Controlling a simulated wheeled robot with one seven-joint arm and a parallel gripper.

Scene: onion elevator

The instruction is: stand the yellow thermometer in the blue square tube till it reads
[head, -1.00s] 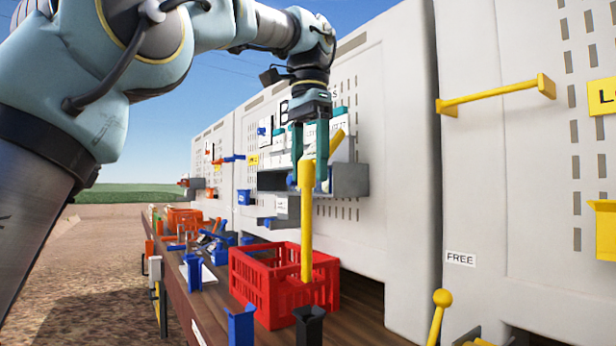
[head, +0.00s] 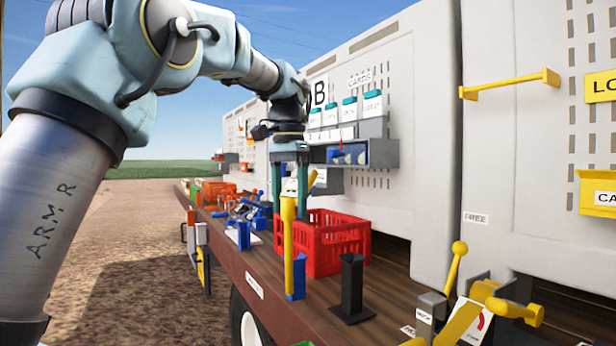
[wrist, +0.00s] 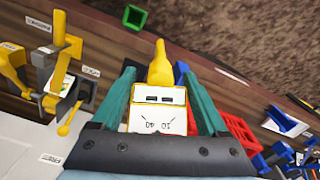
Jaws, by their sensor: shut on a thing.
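My gripper (head: 290,205) is shut on the yellow thermometer (head: 288,240), which hangs upright in the head view. The wrist view shows its white dial face (wrist: 157,118) between my two teal fingers (wrist: 160,105), with the yellow stem beyond. The blue square tube (head: 299,278) stands at the bench's front edge, partly hidden behind the stem. In the wrist view the tube (wrist: 180,72) shows just right of the stem. The stem appears beside the tube, overlapping it in the head view, not inside it. Tip height and exact gap cannot be told.
A red crate (head: 335,245) stands close behind the tube. A black square post (head: 352,285) is to the right, and a yellow-knobbed lever device (head: 458,250) farther right. A green square tube (wrist: 135,17) shows in the wrist view. Blue items (head: 245,232) crowd the bench to the left.

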